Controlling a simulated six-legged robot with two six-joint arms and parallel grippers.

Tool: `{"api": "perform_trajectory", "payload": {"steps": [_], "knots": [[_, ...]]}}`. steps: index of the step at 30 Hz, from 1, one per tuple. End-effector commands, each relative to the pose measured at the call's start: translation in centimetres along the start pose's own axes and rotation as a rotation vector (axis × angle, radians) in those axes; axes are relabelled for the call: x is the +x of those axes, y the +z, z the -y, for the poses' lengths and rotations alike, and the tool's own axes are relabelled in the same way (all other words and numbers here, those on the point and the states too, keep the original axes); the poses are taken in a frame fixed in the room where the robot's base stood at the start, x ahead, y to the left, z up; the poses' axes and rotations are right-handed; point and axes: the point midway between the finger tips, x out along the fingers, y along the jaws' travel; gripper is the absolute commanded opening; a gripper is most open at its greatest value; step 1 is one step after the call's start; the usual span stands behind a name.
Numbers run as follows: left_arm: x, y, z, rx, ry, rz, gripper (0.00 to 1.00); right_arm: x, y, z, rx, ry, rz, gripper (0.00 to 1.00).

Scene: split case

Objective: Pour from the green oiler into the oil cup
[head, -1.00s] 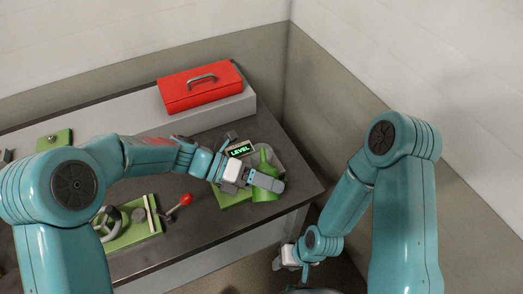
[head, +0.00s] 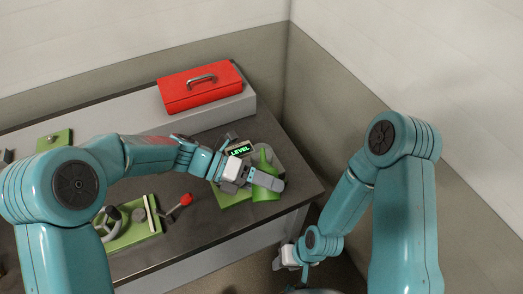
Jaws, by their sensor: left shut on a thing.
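The green oiler (head: 264,189) is at the right end of the bench, in the jaws of my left gripper (head: 267,180). My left gripper is shut on it, and its spout end points up and away from me. A small display reading LEVEL (head: 240,149) stands just behind it, above a green base plate (head: 232,197). I cannot make out the oil cup; the gripper and oiler cover much of that spot. My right gripper (head: 287,262) hangs low off the bench's right side, and its jaws are too small and hidden to judge.
A red toolbox (head: 200,87) with a grey handle sits on the raised back ledge. A handwheel (head: 106,223) and a red-knobbed lever (head: 185,200) stand on the bench left of the oiler. Walls close off the back and right. The bench's right front corner is bare.

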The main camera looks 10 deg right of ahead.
Motion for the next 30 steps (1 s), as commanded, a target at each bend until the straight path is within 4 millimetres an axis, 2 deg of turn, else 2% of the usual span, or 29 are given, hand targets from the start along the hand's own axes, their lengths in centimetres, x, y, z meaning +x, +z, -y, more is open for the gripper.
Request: {"api": "perform_trajectory", "payload": {"steps": [30], "knots": [[-0.12, 0.00, 0.42, -0.059, -0.025, -0.017, 0.32, -0.01, 0.00, 0.00, 0.000, 0.000, 0.000, 0.43]]}}
